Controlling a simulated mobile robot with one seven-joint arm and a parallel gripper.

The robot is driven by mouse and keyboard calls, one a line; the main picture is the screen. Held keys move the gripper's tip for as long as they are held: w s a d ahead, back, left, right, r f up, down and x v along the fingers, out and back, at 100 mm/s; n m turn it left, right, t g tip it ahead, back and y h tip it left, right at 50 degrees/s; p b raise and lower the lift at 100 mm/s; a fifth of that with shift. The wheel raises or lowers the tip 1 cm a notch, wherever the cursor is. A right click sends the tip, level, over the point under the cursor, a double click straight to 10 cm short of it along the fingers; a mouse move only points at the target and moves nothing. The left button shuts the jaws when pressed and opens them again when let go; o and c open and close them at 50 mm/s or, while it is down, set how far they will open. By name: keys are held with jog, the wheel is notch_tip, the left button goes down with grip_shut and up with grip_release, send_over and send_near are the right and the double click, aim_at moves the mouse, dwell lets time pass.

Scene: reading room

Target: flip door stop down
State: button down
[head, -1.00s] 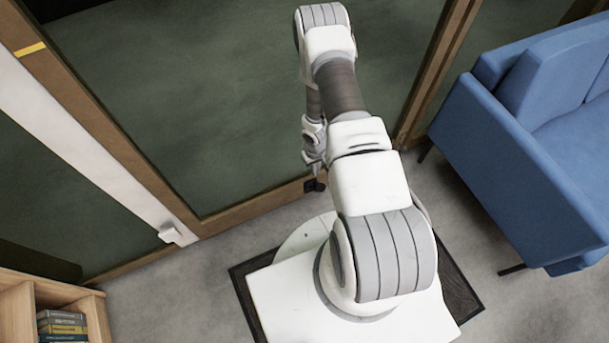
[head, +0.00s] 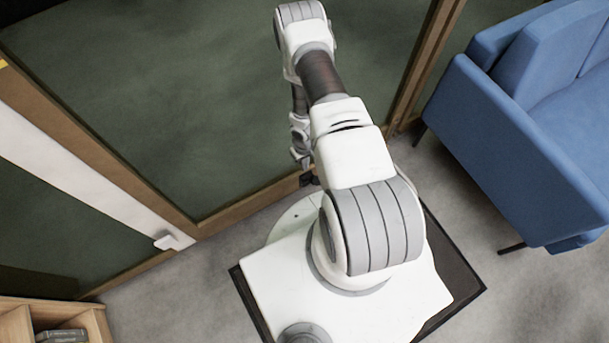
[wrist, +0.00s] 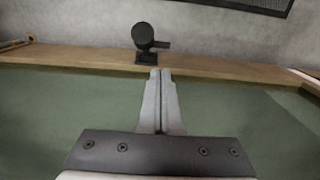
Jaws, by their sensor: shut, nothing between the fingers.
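The door stop (wrist: 145,36) is a small black piece with a round disc, a short bar pointing right and a block base. It sits on the wooden bottom rail (wrist: 80,60) of the door. In the wrist view, my gripper (wrist: 160,72) is shut and empty, its fingertips just below the base and slightly right of it; I cannot tell if they touch. In the head view, the door stop (head: 309,180) is a small dark shape at the bottom rail, close under my gripper (head: 303,166), which is partly hidden by my arm.
The door has a dark green panel (head: 200,100) in a wooden frame. A white post with a handle (head: 167,242) is at left. A blue sofa (head: 500,150) stands at right, and a wooden shelf (head: 95,318) at lower left. Grey floor (head: 450,205) is open before the sofa.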

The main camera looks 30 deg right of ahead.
notch_tip(320, 180, down, 10)
jog(key=b, duration=0.3)
jog(key=shift+b, duration=0.3)
jog(key=shift+s+f, duration=0.1)
dwell(0.3)
jog(key=shift+s, duration=0.2)
